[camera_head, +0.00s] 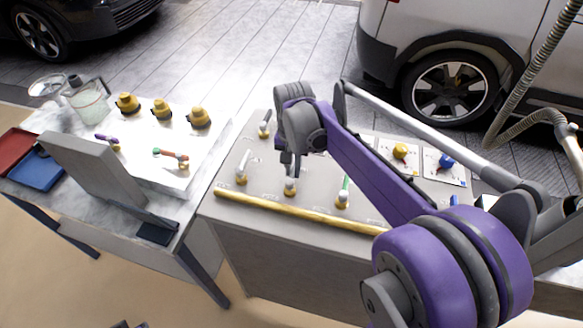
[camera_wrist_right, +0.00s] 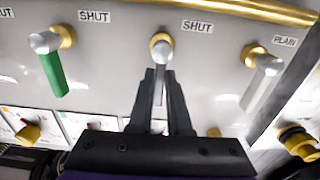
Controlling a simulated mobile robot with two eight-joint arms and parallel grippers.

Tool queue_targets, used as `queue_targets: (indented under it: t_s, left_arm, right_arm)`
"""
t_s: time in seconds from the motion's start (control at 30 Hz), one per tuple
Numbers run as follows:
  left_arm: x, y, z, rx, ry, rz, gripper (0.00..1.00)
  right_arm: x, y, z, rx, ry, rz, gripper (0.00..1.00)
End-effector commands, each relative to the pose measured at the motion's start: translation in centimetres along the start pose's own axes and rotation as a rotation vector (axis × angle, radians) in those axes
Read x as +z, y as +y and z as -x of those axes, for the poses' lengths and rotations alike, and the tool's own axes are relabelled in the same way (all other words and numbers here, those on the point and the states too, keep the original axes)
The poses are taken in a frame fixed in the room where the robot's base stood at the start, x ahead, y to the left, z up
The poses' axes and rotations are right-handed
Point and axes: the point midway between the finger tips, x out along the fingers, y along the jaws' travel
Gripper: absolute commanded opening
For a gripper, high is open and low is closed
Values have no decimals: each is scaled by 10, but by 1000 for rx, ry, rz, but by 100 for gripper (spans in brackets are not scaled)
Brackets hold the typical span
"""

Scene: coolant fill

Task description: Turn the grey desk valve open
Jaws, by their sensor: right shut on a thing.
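A row of small lever valves is set on the grey desk (camera_head: 223,179). The middle valve (camera_head: 290,187) has a pale grey lever and a brass base. It also shows in the right wrist view (camera_wrist_right: 161,48), its lever pointing down the picture. My right gripper (camera_head: 290,168) is over this valve. In the right wrist view its two black fingers (camera_wrist_right: 160,85) are shut on the grey lever, one on each side, hiding part of it. My left gripper is not in view.
A green-handled valve (camera_head: 344,192) and another pale valve (camera_head: 242,168) flank the held one. A brass rail (camera_head: 300,212) runs along the desk's front edge. A marble table (camera_head: 206,165) with a jug (camera_head: 88,103) and yellow-capped fittings stands left. Vehicles are behind.

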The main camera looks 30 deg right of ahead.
Motion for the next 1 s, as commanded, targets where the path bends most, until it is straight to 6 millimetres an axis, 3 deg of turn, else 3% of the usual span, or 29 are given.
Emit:
queue_targets:
  t_s: [0.53,0.57,0.7,1.0]
  left_arm:
    - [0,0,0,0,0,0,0]
    - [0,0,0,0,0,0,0]
    - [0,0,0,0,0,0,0]
    - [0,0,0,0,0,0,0]
  right_arm:
    - [0,1,1,0,1,-26,0]
    - [0,1,1,0,1,-26,20]
    - [0,1,0,0,1,-25,45]
    - [0,1,1,0,0,-24,46]
